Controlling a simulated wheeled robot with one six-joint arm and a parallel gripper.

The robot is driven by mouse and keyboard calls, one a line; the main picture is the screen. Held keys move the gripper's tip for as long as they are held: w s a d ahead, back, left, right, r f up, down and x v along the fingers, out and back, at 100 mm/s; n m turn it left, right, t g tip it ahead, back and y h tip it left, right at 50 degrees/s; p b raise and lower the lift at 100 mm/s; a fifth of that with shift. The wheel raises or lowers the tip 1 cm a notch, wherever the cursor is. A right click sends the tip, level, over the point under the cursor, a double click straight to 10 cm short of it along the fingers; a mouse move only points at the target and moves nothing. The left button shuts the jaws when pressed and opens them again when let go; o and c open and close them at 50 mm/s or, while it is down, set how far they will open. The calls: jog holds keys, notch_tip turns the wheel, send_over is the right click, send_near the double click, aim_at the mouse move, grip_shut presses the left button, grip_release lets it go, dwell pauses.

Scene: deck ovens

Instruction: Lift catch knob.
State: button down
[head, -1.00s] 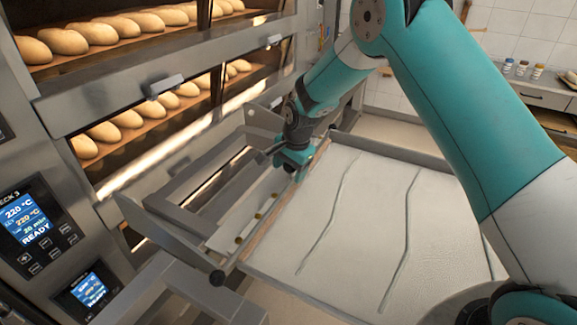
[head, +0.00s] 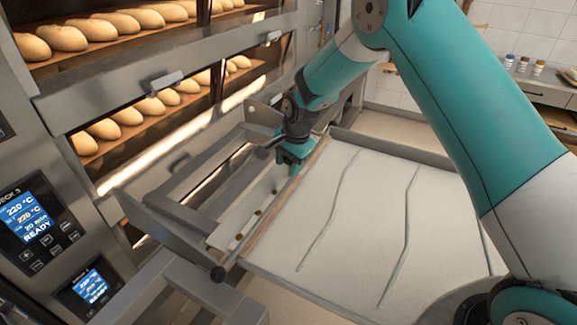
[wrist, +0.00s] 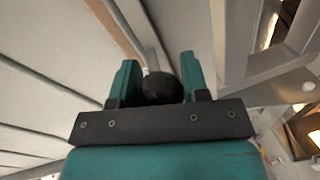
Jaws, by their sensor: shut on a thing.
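My gripper (head: 292,160) is at the far end of the long strip between the oven front and the loader's pale cloth. In the wrist view my gripper (wrist: 158,74) has its two teal fingers on either side of a dark round knob (wrist: 160,88), which I take as the catch knob. The fingers are shut on it. In the head view my gripper hides this knob. The stem below the knob and the catch itself are hidden, so I cannot tell how high the knob stands.
The loader's pale cloth bed (head: 345,215) lies right of my gripper. Deck ovens with bread loaves (head: 105,128) and an oven handle (head: 165,82) stand left. A drawer counter (head: 545,95) is far right.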

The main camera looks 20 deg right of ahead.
jog(key=c, duration=0.6)
grip_release()
jog(key=shift+r, duration=0.2)
jog(key=s+r+b, duration=0.1)
jog(key=r, duration=0.4)
jog(key=d+r+b, duration=0.1)
jog(key=r+b, duration=0.1)
jog(key=r, duration=0.4)
jog(key=s+r+b, duration=0.1)
jog(key=r, duration=0.5)
jog(key=shift+s+d+b, duration=0.35)
jog(key=shift+d, duration=0.05)
jog(key=shift+s, duration=0.1)
jog(key=s+a+n+y, duration=0.1)
jog(key=s+a+n, duration=0.1)
jog(key=s+n, duration=0.4)
jog(key=s+a+f+n+g+y+b, duration=0.1)
jog(key=s+n, duration=0.5)
jog(key=s, duration=1)
jog(key=s+a+f+n+y+b, duration=0.1)
jog(key=s+a+n, duration=0.2)
jog(key=s+n, duration=0.3)
jog(key=shift+s+a+f+g, duration=0.1)
jog(key=shift+s+g, duration=0.1)
jog(key=shift+s, duration=1.15)
jog(key=shift+s+a+f+g, duration=0.1)
jog(key=shift+s+g, duration=0.1)
jog(key=shift+s, duration=1.15)
